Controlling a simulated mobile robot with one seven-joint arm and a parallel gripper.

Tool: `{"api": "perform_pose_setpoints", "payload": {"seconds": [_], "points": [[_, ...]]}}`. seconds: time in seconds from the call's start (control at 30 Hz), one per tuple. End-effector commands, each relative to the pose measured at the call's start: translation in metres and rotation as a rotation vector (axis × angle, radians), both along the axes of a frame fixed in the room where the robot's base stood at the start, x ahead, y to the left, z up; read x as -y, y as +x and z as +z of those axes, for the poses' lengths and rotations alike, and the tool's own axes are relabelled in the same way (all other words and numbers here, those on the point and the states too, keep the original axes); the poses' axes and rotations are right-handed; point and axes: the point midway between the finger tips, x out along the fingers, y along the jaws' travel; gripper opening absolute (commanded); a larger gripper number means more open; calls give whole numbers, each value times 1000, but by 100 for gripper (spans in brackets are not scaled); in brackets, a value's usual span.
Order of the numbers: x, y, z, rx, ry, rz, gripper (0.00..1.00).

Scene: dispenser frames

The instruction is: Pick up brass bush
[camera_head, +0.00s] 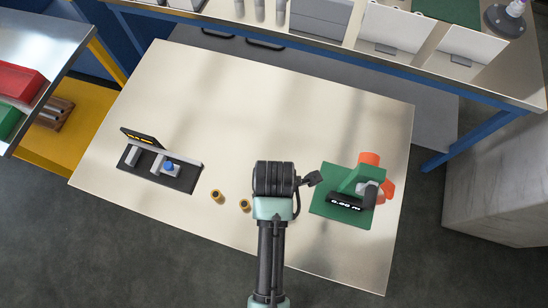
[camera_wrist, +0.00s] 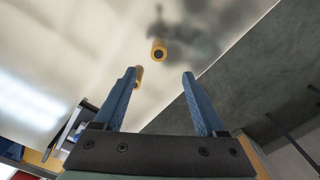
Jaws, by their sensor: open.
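Two brass bushes stand on the pale table (camera_head: 250,90), near its front edge. One brass bush (camera_head: 217,196) is to the left in the head view, and the other brass bush (camera_head: 245,206) is just left of my arm. In the wrist view one bush (camera_wrist: 158,50) shows its dark bore beyond the fingertips, between their lines. The other bush (camera_wrist: 138,77) is beside the left fingertip and partly hidden by it. My gripper (camera_wrist: 162,73) is open, with nothing between its blue fingers. In the head view my arm hides the fingers.
A black fixture (camera_head: 160,170) with a blue button stands left of the bushes. A green and orange device (camera_head: 368,178) with a display stands on a green mat (camera_head: 325,200) to the right. The table's middle and back are clear.

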Motion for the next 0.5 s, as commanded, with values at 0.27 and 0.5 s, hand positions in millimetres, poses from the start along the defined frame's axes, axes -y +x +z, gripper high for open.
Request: {"api": "perform_pose_setpoints", "payload": {"seconds": [0.27,0.5], "points": [[0,0,-48,-1,0,-2,73],[0,1,-63,2,0,-2,73]]}}
